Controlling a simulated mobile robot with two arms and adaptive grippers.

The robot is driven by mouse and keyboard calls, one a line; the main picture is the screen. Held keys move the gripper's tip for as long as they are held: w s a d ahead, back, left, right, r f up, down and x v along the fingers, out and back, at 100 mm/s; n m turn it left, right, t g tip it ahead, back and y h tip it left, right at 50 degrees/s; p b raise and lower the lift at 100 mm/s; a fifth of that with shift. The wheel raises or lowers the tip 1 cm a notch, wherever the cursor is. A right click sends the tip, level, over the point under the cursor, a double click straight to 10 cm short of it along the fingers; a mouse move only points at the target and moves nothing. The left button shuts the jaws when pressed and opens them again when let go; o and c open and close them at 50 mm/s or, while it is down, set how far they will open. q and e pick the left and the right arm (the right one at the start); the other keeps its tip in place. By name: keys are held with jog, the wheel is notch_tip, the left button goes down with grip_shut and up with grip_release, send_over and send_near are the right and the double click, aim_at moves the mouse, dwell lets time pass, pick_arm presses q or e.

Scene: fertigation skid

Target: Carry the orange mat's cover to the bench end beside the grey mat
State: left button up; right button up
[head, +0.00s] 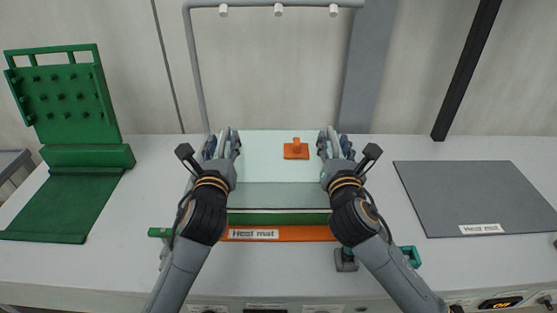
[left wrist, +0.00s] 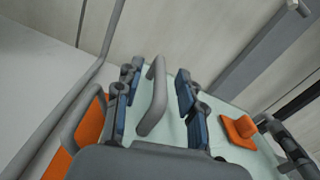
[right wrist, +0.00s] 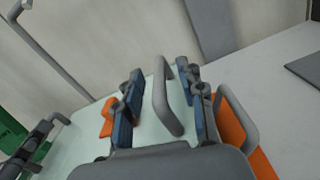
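The cover (head: 277,150) is a pale, glassy panel with an orange knob (head: 296,150) on top, lying over the orange mat (head: 300,235). The mat shows along the front with a "Heat mat" label, and at the cover's sides in both wrist views. My left gripper (head: 221,143) has its fingers spread on either side of the cover's grey left handle (left wrist: 153,95), with gaps visible. My right gripper (head: 336,143) likewise straddles the right handle (right wrist: 168,98), open. The grey mat (head: 475,197) lies flat on the right of the bench.
A green pegged stand (head: 68,98) with a green mat (head: 62,205) occupies the bench's left side. A grey pipe frame (head: 194,75) with nozzles rises behind the cover. A teal-handled item (head: 412,256) sits by my right forearm. White bench shows between the cover and grey mat.

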pick_arm(q)
grip_shut()
pick_arm(e)
grip_shut()
pick_arm(q)
jog(key=shift+r, duration=0.1)
pick_arm(e)
jog(key=shift+r, duration=0.1)
